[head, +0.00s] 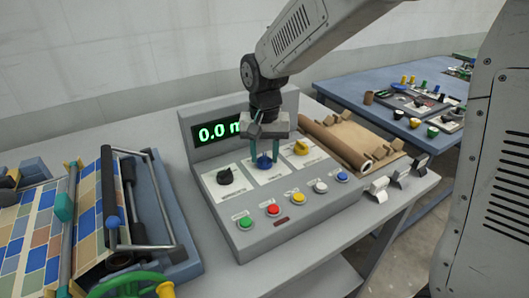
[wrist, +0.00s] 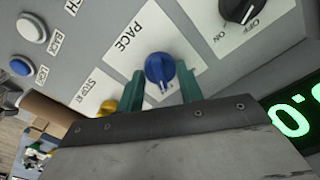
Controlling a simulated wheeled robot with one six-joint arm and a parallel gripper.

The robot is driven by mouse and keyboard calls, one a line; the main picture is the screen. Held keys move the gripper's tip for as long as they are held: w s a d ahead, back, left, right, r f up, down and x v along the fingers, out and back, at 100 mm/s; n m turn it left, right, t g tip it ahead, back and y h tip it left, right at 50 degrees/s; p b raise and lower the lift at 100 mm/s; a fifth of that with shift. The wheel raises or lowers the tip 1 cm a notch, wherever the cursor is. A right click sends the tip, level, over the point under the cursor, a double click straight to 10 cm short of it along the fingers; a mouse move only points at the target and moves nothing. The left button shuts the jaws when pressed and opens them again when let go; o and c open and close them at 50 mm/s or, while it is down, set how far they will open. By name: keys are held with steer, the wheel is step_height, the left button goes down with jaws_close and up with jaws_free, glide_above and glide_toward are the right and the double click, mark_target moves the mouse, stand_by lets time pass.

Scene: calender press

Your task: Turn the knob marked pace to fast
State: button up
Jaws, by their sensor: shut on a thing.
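The blue pace knob (head: 264,163) sits in the middle of the grey control panel (head: 256,217), between a black knob and a yellow knob. In the wrist view the blue knob (wrist: 160,68) is beside the printed word PACE, and its white mark points toward my gripper's body. My gripper (head: 264,158) comes down from above and is shut on the blue knob. In the wrist view the green fingers of my gripper (wrist: 160,90) stand on both sides of the knob. The scale lettering near the fingers is partly hidden.
The black knob (head: 225,176) and yellow knob (head: 300,148) flank the pace knob closely. Several push buttons, including a red one (head: 273,210), line the panel's front. A green display (head: 217,132) stands behind. A brown roll (head: 336,143) lies right, a tiled press (head: 90,205) left.

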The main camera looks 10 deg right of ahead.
mark_target(264, 156)
steer(key=o, duration=1)
step_height(264, 156, up, 8)
steer(key=shift+f, duration=0.1)
